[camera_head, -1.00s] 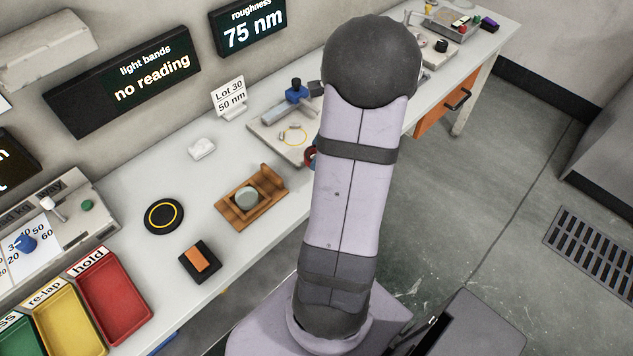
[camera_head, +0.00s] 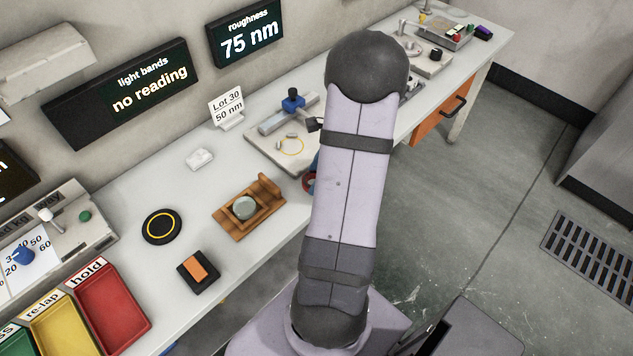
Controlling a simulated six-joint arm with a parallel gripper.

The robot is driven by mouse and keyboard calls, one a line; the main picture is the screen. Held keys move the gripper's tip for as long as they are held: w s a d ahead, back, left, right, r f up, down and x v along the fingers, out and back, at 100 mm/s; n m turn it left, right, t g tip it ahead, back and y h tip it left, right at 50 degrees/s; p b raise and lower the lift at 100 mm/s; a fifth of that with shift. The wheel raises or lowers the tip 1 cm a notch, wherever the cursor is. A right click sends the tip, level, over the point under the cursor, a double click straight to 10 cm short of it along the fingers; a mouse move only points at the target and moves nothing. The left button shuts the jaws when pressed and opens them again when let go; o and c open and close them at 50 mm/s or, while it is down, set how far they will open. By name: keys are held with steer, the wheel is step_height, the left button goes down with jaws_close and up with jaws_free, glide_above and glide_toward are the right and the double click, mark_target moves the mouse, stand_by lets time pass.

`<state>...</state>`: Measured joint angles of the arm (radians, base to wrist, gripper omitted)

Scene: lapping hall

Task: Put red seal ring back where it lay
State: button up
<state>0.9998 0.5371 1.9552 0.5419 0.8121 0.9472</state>
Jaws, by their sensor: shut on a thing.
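The red seal ring (camera_head: 308,182) shows only in part at the left edge of my arm, near the front edge of the bench. A small blue piece of my gripper (camera_head: 315,160) peeks out just above it. The rest of the gripper is hidden behind my forearm. The gripper is shut on the ring. Whether the ring touches the bench top cannot be told.
Nearer stand a wooden cradle (camera_head: 262,213) with a grey disc, a black disc (camera_head: 161,227), an orange-topped block (camera_head: 198,270) and a red tray (camera_head: 112,308).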

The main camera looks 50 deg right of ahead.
steer(key=shift+f, duration=1.7)
steer(key=shift+f, duration=0.1)
steer(key=shift+f, duration=0.15)
steer(key=o, duration=1.2)
steer(key=shift+c, duration=0.2)
steer(key=b+v, duration=0.1)
steer(key=v, duration=1.1)
steer(key=shift+r, duration=0.25)
